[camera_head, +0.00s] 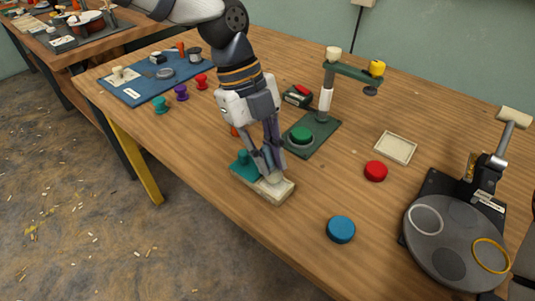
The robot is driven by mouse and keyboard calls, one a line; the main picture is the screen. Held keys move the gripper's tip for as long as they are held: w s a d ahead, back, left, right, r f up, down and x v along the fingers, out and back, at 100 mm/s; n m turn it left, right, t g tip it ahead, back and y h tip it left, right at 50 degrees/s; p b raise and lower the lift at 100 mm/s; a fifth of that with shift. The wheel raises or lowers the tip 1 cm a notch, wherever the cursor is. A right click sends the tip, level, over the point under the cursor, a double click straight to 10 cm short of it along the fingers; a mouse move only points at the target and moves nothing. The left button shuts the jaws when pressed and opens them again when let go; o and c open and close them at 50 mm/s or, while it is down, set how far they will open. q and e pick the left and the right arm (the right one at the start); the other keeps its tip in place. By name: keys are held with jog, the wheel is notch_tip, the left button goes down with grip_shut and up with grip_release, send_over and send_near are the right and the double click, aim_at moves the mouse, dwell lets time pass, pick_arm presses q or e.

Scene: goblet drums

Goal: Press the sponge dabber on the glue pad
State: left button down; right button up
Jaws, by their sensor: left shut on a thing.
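My left gripper (270,166) reaches down from the top and is shut on a small pale thing, which looks like the sponge dabber (275,178); the fingers hide most of it. It is right over a low cream block (280,193), which looks like the glue pad, near the table's front edge. A teal part (243,166) stands at the left end of this block. The dabber's lower end seems to meet the block's top, but I cannot tell if it touches. My right gripper is not in view.
On the wooden table (310,240) stand a green press (326,95), a cream square tray (396,148), red (375,171) and blue (341,229) discs, and a dark turntable (450,240). Coloured pegs (181,92) and a blue mat (150,92) lie at the left.

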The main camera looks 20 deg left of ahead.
aim_at(268, 147)
pick_arm(q)
jog(key=shift+f, duration=0.55)
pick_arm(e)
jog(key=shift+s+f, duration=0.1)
pick_arm(q)
jog(key=shift+f, duration=0.1)
dwell(1.2)
jog(key=shift+r+p, duration=0.95)
jog(key=shift+r, duration=2.7)
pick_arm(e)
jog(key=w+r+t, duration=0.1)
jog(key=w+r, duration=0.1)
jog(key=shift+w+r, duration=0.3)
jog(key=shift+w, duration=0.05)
